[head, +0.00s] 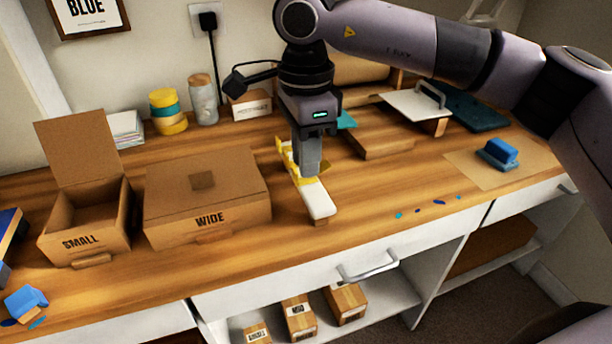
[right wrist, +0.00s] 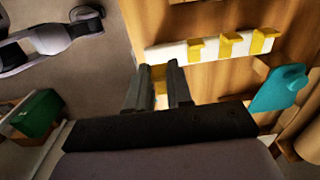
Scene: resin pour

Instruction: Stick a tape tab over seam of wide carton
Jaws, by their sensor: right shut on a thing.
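The wide carton (head: 165,222), brown and marked WIDE, stands on the bench left of my right gripper. Its top looks shut, with a darker square patch (head: 203,180) in the middle. A white strip (head: 318,200) bearing yellow tape tabs (head: 286,160) lies right of the carton. My right gripper (head: 307,174) points down at the strip. In the right wrist view its fingers (right wrist: 158,68) are close together at one end of the strip (right wrist: 175,53), with a yellow tab (right wrist: 159,74) between them. More yellow tabs (right wrist: 230,45) sit along the strip. My left gripper is not in view.
An open small carton (head: 85,225) stands left of the wide one. A wooden block (head: 375,142) lies right of the strip. A blue-handled block (head: 500,152) is farther right. The front right bench is mostly clear.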

